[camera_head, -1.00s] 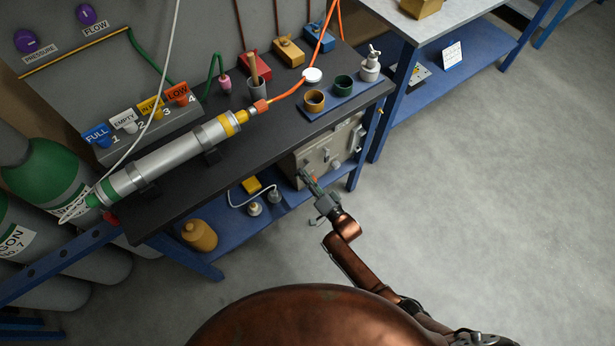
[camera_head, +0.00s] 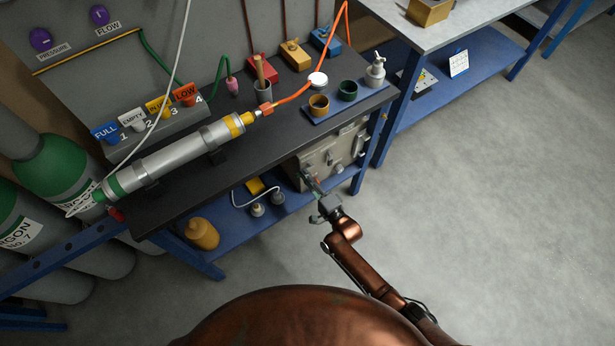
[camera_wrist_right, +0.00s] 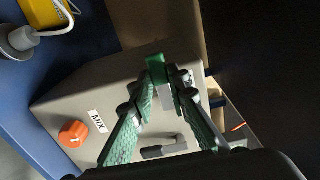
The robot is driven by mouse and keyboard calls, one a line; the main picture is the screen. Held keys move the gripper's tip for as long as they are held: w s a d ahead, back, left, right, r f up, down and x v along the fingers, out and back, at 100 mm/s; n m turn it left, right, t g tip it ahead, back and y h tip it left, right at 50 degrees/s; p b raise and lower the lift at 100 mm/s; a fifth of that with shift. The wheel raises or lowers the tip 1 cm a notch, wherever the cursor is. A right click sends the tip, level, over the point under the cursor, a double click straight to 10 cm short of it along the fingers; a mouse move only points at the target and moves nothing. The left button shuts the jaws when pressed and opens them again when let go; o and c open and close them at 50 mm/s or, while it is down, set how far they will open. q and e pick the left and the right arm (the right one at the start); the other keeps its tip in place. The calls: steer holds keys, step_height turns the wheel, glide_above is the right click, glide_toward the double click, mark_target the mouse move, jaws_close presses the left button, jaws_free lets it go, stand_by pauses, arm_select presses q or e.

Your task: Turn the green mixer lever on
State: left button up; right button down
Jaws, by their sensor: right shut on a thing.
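The mixer is a beige-grey box (camera_head: 345,148) on the shelf under the dark bench top. In the right wrist view, the box (camera_wrist_right: 75,97) carries a "MIX" label (camera_wrist_right: 98,121). The green lever (camera_wrist_right: 155,68) shows as a green end at the fingertips, by the box's upper edge; the rest is partly hidden by the fingers. My right gripper (camera_wrist_right: 165,78), with green-padded fingers, is shut on this lever. In the head view my right gripper (camera_head: 309,184) reaches the box's front left side, where the lever is too small to make out. My left gripper is not in view.
An orange knob (camera_wrist_right: 73,134) and a grey handle (camera_wrist_right: 164,149) are on the box near my fingers. The bench top (camera_head: 245,165) overhangs the shelf (camera_head: 235,232). A blue bench leg (camera_head: 358,180) stands right of the box. The floor (camera_head: 480,210) to the right is clear.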

stand_by(0.3)
steer(key=c, duration=1.8)
jaws_free()
steer(key=shift+c, duration=0.2)
steer(key=v, duration=1.2)
